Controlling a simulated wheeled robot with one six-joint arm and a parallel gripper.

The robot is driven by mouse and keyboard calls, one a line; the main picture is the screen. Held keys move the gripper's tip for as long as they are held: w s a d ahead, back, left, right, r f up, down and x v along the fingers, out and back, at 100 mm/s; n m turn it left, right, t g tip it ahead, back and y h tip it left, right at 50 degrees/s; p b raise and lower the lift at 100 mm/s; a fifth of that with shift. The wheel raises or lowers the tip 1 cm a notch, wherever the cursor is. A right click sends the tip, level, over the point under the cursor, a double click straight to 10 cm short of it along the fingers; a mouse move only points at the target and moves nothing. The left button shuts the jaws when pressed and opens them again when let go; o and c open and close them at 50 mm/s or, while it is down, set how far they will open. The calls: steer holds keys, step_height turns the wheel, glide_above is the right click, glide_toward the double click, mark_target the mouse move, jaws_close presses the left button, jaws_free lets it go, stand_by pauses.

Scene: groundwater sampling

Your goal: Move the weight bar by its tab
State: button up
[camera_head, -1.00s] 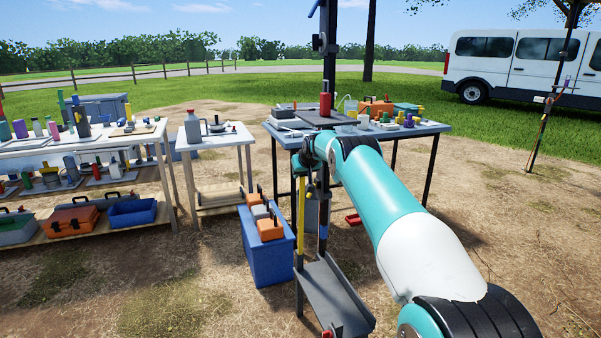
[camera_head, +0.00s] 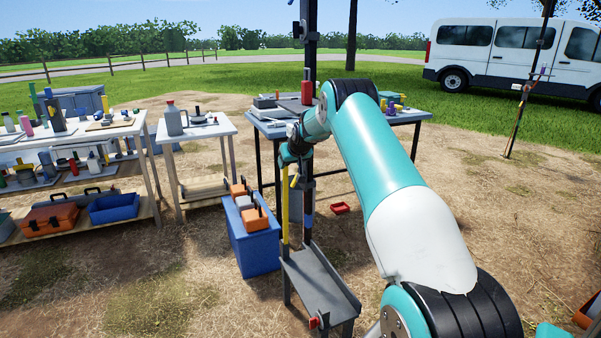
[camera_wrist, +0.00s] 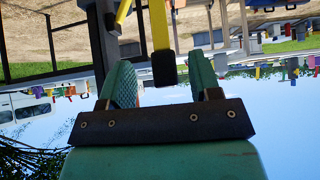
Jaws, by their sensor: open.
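A long yellow bar stands upright in the head view (camera_head: 285,215) beside a dark post, above a grey sloped trough (camera_head: 318,280). In the wrist view, which is upside down, a yellow bar (camera_wrist: 159,28) ends in a black block (camera_wrist: 164,70). I cannot tell for sure which part is the weight bar or its tab. My gripper (camera_wrist: 160,66) is open, with one teal finger on each side of the black block in the picture. I cannot tell whether the block lies between the fingers or beyond them. In the head view, my gripper is small and partly unclear near the bar's top.
A blue bin (camera_head: 251,244) with orange-topped items stands left of the trough. A loaded table (camera_head: 350,125) is behind my arm. A small table (camera_head: 198,133) and a loaded shelf stand at left. Open ground is at right.

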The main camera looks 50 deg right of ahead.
steer(key=s+a, duration=0.3)
steer(key=s, duration=0.5)
steer(key=shift+a, duration=0.15)
